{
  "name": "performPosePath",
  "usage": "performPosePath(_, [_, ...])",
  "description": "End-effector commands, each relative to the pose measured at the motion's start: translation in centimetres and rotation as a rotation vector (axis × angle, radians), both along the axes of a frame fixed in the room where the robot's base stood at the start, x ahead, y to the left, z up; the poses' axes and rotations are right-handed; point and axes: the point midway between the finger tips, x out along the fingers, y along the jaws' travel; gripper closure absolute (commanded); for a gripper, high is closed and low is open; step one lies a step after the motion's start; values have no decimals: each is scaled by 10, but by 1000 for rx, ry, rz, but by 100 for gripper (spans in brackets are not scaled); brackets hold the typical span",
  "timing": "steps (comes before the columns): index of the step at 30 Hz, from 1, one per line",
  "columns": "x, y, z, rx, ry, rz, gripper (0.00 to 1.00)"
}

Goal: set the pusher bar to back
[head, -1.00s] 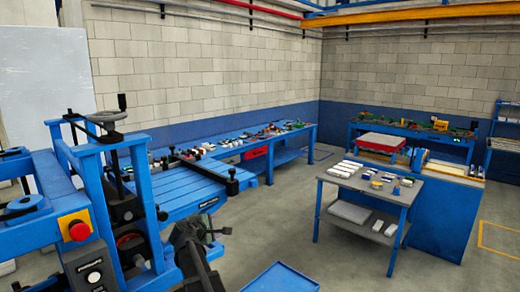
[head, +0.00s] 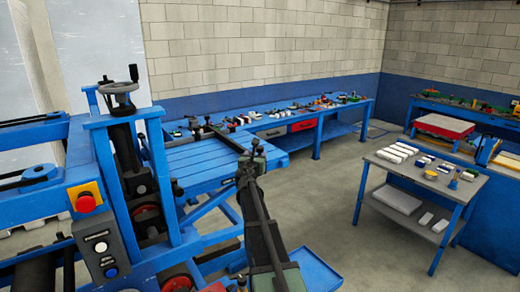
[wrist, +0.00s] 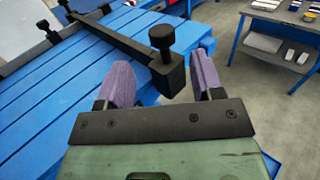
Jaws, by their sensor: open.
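The pusher bar (wrist: 120,42) is a long black bar lying across the blue slatted table (wrist: 50,110); it also shows in the head view (head: 226,138). A black knob (wrist: 163,38) stands upright at its near end. My gripper (wrist: 161,68) is open, its two purple fingers apart. In the wrist view the bar's near end and knob appear between the fingers, nearer the right one. I cannot tell whether a finger touches the bar. In the head view my gripper (head: 250,170) is at the bar's near end, and its fingers are too small to make out.
A blue machine frame with a red stop button (head: 86,202) and a handwheel (head: 118,88) stands at left. A grey cart (head: 410,178) with white and blue items stands at right. Open floor lies between. A long workbench (head: 345,112) runs along the back wall.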

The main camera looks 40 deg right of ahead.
Motion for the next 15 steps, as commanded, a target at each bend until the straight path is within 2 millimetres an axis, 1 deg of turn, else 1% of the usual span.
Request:
performPosePath(1, [10, -10, 0, 1, -1, -1, 39])
performPosePath(3, [22, -23, 0, 1, -1, -2, 39])
performPosePath(6, [38, -41, 0, 1, -2, -2, 39])
performPosePath(9, [50, -56, 0, 1, -1, -1, 39])
performPosePath(12, [56, -62, 0, 1, -1, -1, 39])
performPosePath(15, [56, -63, 0, 1, -1, -1, 39])
